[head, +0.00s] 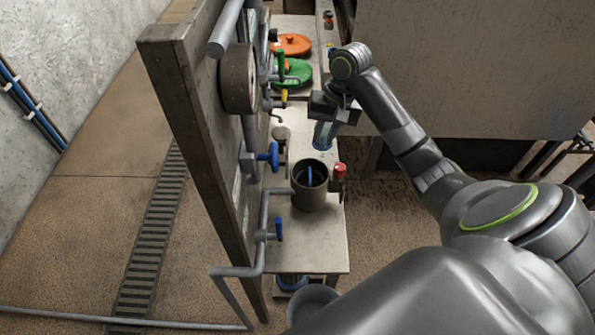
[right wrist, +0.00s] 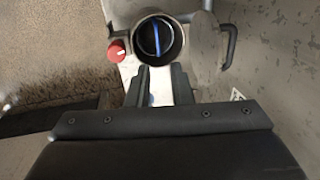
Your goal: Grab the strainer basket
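A dark cylindrical housing (head: 301,204) stands open-topped on the bench, with a blue bar-like handle (head: 309,176) inside. The handle likely belongs to the strainer basket, whose body I cannot make out. The right wrist view shows the housing rim (right wrist: 181,46) and blue handle (right wrist: 155,37) beyond my fingertips. My right gripper (head: 334,110) is above the bench, behind the housing in the head view and apart from it. My left gripper is not in view.
A red knob (head: 339,170) is beside the housing. Blue valve handles (head: 273,155) and pipes line the panel at left. Green (head: 292,74) and orange (head: 291,44) lids lie farther back.

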